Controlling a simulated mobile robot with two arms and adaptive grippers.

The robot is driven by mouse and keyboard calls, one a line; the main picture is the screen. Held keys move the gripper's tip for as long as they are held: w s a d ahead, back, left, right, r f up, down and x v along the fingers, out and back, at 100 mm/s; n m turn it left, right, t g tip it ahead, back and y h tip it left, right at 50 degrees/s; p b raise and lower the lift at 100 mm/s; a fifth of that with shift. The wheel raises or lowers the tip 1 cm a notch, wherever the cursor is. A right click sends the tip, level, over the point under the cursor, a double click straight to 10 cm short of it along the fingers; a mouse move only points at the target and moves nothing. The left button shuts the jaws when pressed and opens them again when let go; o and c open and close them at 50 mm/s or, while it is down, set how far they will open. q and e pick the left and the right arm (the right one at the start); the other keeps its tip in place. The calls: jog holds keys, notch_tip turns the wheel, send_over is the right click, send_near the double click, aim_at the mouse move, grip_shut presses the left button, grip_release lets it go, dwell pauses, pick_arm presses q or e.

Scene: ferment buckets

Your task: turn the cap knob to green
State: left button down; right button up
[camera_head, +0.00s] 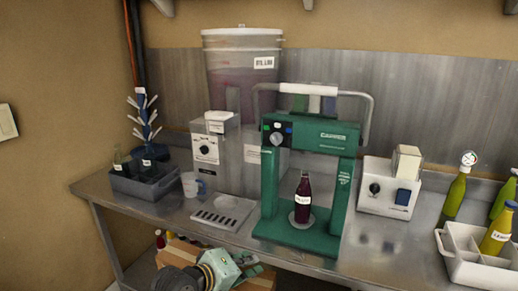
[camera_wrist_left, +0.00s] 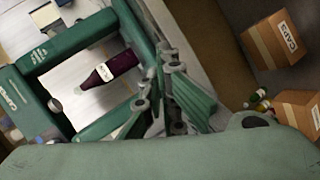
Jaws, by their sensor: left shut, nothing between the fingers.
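The green capper (camera_head: 330,135) stands on the steel counter, with a round grey knob (camera_head: 277,138) at the upper left of its front. Small coloured marks sit above the knob; its pointer direction is too small to read. In the left wrist view the capper (camera_wrist_left: 75,55) shows tilted, with what looks like the knob (camera_wrist_left: 55,105) on its front. A dark red bottle (camera_head: 303,195) stands upright on the capper's round plate. My left gripper (camera_head: 250,270) is low in front of the counter, below the capper and apart from the knob. It is shut and empty. My right gripper is out of view.
A dispenser (camera_head: 205,150) and a big lidded bucket (camera_head: 243,60) stand left of the capper. A white box with a dark knob (camera_head: 375,188) stands right of it. Cardboard boxes (camera_wrist_left: 270,45) lie below the counter. A white crate (camera_head: 478,270) holds a yellow bottle.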

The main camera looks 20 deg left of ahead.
pick_arm(q)
jog(key=w+a+r+n+t, duration=0.2)
jog(key=w+a+r+n, duration=0.15)
jog(key=r, duration=0.35)
jog(key=w+a+r+n+t, duration=0.2)
jog(key=w+a+r, duration=0.1)
jog(key=w+r, duration=0.25)
jog(key=n+t, duration=0.2)
jog(key=n, duration=0.3)
send_near(266, 143)
jog(key=s+a+f, duration=0.2)
jog(key=s+a, duration=0.1)
jog(key=a, duration=0.2)
jog(key=shift+m, duration=0.35)
jog(key=w+d+p, duration=0.1)
jog(key=w, duration=0.2)
jog(key=w+d+r+p, duration=0.1)
jog(key=w+d, duration=0.1)
jog(key=w, duration=0.1)
jog(key=w+d+r+p, duration=0.1)
jog(key=w+d, duration=0.1)
jog(key=w, duration=0.1)
jog(key=shift+w+d, duration=0.1)
jog(key=shift+w, duration=0.05)
jog(key=shift+s+d+r+p, duration=0.2)
jog(key=shift+d+p, duration=0.4)
jog(key=shift+f, duration=0.1)
jog(key=shift+w, duration=0.1)
